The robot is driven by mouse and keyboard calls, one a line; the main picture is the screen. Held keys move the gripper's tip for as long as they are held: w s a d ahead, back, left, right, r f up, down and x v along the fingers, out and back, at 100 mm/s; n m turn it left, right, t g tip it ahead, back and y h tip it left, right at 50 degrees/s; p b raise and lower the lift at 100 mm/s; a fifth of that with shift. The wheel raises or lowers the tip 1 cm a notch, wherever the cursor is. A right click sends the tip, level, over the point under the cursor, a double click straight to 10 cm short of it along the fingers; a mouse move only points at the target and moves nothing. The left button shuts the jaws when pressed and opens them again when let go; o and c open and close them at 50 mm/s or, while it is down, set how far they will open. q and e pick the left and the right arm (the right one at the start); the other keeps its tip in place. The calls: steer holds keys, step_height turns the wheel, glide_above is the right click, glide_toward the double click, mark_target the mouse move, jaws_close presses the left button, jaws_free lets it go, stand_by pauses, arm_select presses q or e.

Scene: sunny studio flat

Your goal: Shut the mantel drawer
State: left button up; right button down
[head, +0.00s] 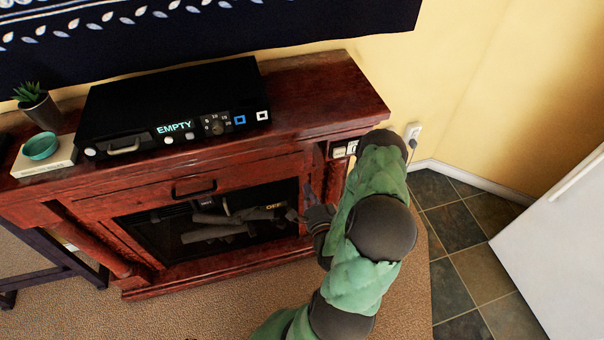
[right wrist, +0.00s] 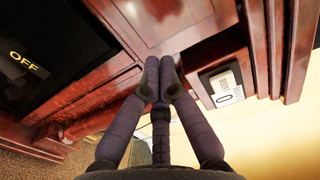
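The mantel drawer (head: 150,196) is a wide red-brown wood front with a dark pull handle (head: 193,188), set under the mantel top and above the fireplace opening. It looks nearly flush with the frame; I cannot tell whether a small gap remains. My right gripper (head: 309,210) is low at the right side of the fireplace, right of the drawer handle and apart from it. In the right wrist view its fingertips (right wrist: 160,70) are together with nothing between them, close to the red wood. My left gripper is out of view.
The mantel top (head: 318,92) holds a black device (head: 170,100) reading EMPTY, a small plant (head: 37,105) and a teal dish (head: 40,146). A white label plate (right wrist: 222,86) is on the wood beside my fingers. A white appliance (head: 560,235) stands at right.

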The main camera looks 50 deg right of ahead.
mark_target(299, 165)
steer(key=b+x, duration=0.1)
steer(key=x, duration=0.6)
steer(key=shift+w+d, duration=0.1)
steer(key=shift+w, duration=0.1)
steer(key=b+x, duration=0.1)
steer(key=x, duration=0.3)
steer(key=shift+w+d, duration=0.2)
steer(key=shift+w, duration=0.1)
steer(key=shift+d+r, duration=0.1)
steer(key=shift+r, duration=0.05)
steer(key=shift+w, duration=0.1)
